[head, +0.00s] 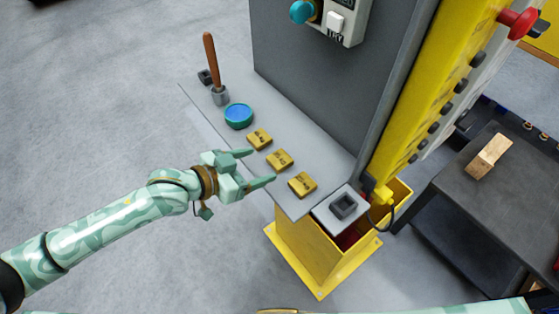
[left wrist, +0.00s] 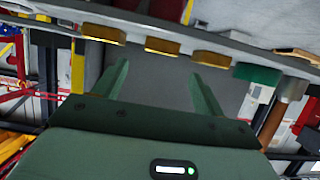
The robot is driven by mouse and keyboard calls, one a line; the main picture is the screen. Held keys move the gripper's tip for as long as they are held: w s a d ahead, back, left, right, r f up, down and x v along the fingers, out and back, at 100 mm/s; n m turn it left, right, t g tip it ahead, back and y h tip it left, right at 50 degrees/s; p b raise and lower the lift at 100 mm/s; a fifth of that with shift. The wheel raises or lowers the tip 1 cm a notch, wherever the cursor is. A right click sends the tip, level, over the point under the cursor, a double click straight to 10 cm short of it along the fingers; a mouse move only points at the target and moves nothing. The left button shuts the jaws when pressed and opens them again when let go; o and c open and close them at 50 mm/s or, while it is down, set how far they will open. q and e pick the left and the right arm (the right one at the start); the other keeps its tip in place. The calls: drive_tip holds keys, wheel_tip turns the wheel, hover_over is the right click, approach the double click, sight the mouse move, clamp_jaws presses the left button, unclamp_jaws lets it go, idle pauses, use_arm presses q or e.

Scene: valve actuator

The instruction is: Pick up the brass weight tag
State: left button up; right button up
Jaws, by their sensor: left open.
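Three brass weight tags lie in a row on the grey shelf (head: 240,140): a far one (head: 259,138), a middle one (head: 279,159) and a near one (head: 302,184). Their dark markings are too small to read. My left gripper (head: 260,167) is open and empty at the shelf's left edge, its fingers pointing at the middle tag and apart from it. In the left wrist view the open fingers (left wrist: 160,68) spread below the middle tag (left wrist: 161,46), with the other tags to either side. My right gripper is not in view.
A blue round dish (head: 239,115) and a wooden-handled tool in a grey holder (head: 220,96) stand farther along the shelf. A grey panel (head: 310,90) rises behind the tags. A grey square holder (head: 343,206) is at the near end. A wooden block (head: 488,157) lies on a dark table.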

sight(277, 160)
use_arm(q)
drive_tip(key=shift+x, duration=0.75)
drive_tip(key=b+x, duration=0.1)
drive_tip(key=x, duration=0.4)
drive_tip(key=shift+s+a+f+b, duration=0.1)
drive_tip(key=shift+f+b, duration=0.15)
drive_tip(key=shift+b, duration=0.15)
drive_tip(key=c, duration=0.9)
drive_tip(key=shift+c, duration=1.1)
